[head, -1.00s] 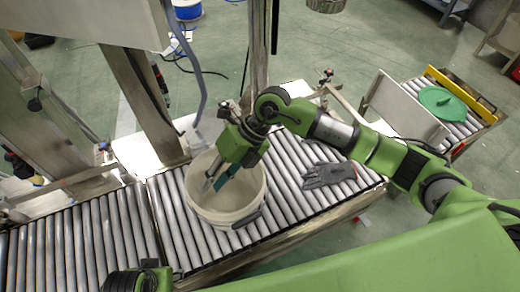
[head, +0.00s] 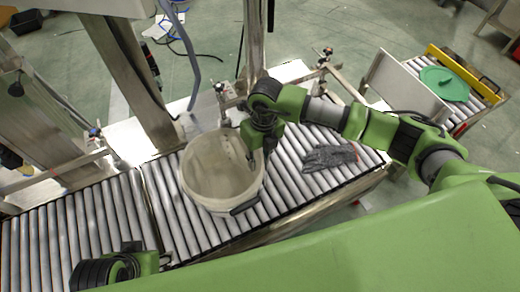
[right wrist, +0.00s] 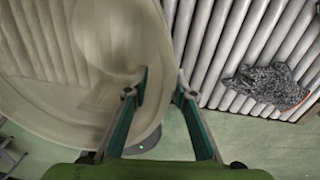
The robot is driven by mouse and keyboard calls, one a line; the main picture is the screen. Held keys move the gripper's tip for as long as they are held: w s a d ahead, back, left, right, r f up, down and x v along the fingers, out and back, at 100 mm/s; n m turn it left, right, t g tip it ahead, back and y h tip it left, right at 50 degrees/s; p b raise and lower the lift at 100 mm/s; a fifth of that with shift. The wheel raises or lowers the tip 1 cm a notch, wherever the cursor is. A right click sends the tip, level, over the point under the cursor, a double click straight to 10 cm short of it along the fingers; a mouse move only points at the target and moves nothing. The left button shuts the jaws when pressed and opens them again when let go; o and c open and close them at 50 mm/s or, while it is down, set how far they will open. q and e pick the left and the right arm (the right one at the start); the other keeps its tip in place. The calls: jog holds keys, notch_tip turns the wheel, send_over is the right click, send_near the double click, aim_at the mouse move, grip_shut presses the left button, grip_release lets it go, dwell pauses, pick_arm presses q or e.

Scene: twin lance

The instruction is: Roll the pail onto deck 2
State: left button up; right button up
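The pail (head: 212,168) is a pale, open bucket standing upright on the roller conveyor, right of the seam between two roller sections. My right gripper (head: 261,158) is at the pail's right rim in the head view. In the right wrist view its fingers (right wrist: 157,94) are apart, one over the pail's inside (right wrist: 85,40) and one outside the wall, with the rim between them. I cannot tell whether either finger touches the wall. No deck number is readable.
A grey glove (head: 330,157) lies on the rollers right of the pail; it also shows in the right wrist view (right wrist: 266,84). A green lid (head: 444,84) lies on a farther conveyor behind a pale panel (head: 402,88). Metal posts stand behind.

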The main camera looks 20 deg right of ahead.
aim_at(258, 167)
jog(key=shift+a+f, duration=0.15)
jog(key=shift+f, duration=1.8)
grip_shut()
